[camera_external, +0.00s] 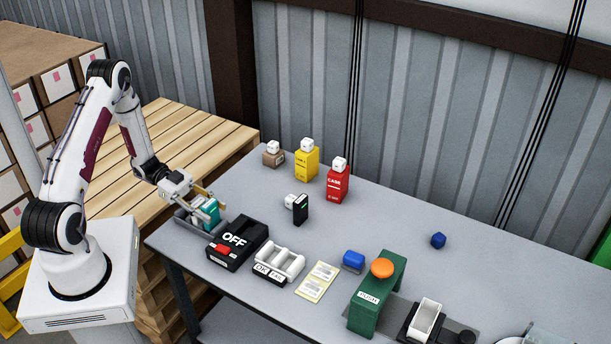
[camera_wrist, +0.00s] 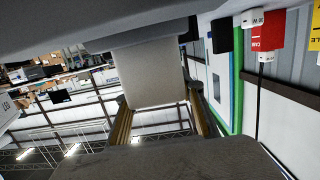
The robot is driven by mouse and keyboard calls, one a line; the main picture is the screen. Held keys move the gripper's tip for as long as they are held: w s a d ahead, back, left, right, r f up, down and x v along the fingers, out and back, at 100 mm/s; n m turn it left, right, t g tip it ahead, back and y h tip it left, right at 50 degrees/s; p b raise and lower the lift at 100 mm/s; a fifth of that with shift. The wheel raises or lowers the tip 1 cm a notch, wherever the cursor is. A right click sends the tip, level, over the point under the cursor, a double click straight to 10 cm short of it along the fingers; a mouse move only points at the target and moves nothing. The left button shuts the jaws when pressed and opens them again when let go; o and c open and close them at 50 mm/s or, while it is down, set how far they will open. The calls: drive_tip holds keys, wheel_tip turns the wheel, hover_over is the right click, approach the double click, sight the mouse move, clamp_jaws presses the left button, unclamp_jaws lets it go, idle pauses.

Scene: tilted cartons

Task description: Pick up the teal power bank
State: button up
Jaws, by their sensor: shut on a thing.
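In the wrist view, my fingers (camera_wrist: 160,118) show as two yellowish bars on either side of a plain pale block, whose identity I cannot tell.
A black OFF switch box (camera_external: 237,243) stands close to the holder's right. A white rack (camera_external: 279,261), a label card (camera_external: 317,282) and a green push-button stand (camera_external: 376,295) follow. Yellow (camera_external: 307,164) and red (camera_external: 338,184) cartons stand behind. The table's right middle is mostly clear.

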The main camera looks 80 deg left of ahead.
drive_tip(key=shift+r, duration=3.9)
